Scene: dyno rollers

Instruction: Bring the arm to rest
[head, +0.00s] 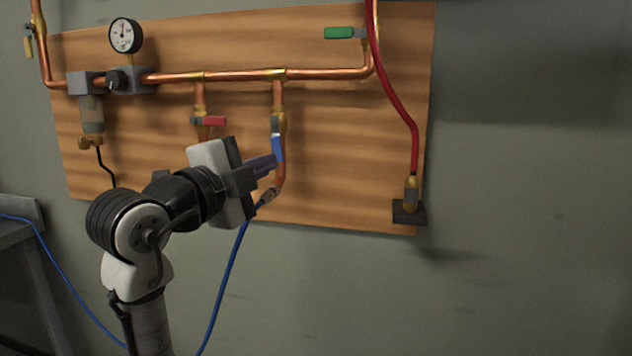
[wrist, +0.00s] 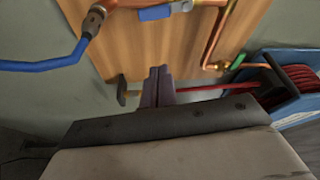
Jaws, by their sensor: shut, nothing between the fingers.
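My arm reaches up from the lower left in the head view toward a wooden wall panel (head: 340,160). My gripper (head: 272,165) is shut and empty. In the head view its fingertips overlap the blue-handled valve (head: 278,146) on a copper drop pipe; I cannot tell whether they touch it. In the wrist view the shut fingers (wrist: 158,76) point at the panel, and the blue handle (wrist: 166,10) shows at the top edge, apart from the fingertips.
A red-handled valve (head: 209,121) and a green-handled valve (head: 345,33) sit on the copper piping. A pressure gauge (head: 125,35) is at upper left. A red hose (head: 398,100) hangs at right, a blue hose (head: 227,280) below. A blue hose reel (wrist: 290,100) shows in the wrist view. The wall at right is bare.

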